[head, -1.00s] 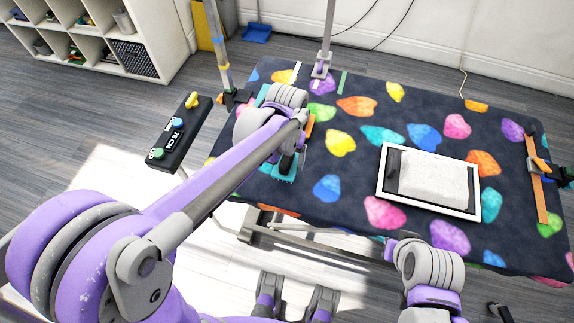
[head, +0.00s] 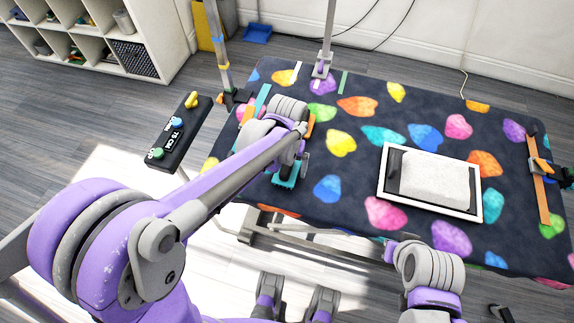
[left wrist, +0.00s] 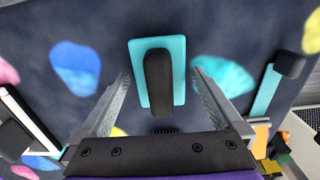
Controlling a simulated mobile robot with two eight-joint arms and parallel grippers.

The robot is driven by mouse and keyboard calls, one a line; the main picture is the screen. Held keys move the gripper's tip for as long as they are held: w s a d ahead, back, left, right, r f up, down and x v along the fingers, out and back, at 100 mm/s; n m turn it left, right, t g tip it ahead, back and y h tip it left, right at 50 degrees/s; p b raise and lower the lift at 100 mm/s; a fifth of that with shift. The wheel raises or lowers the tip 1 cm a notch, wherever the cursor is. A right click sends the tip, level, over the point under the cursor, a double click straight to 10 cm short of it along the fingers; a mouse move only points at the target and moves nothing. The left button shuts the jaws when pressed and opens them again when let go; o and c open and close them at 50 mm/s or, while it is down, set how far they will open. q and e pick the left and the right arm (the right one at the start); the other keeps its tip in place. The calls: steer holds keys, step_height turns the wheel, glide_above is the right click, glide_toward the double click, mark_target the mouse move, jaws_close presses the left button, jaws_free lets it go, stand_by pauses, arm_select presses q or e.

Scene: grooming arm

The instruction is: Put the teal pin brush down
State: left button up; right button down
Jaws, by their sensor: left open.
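The teal pin brush (head: 285,183) shows at the near left part of the patterned table (head: 330,222), partly hidden by my left gripper (head: 294,168). In the left wrist view the brush has a teal rectangular pad (left wrist: 176,50) and a black handle (left wrist: 158,80). It appears to lie on the table cover, though I cannot see its underside. My left gripper (left wrist: 160,82) is open, its fingers on either side of the handle with gaps. My right arm shows at the lower right of the head view, but its jaws do not.
A white-framed tray with a grey pad (head: 435,178) lies right of centre. A teal strip with a black end (left wrist: 265,92) is at the right of the left wrist view. A control panel (head: 180,130) stands left of the table. Patterned cover is free between brush and tray.

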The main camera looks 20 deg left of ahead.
arm_select(q)
step_height(320, 180, up, 12)
steer(key=p, duration=0.2)
steer(key=s+a+f+t, duration=0.2)
steer(key=s+a+f, duration=0.1)
steer(key=s, duration=0.4)
steer(key=s+a+f+t, duration=0.3)
steer(key=s, duration=0.5)
steer(key=shift+s+a, duration=0.3)
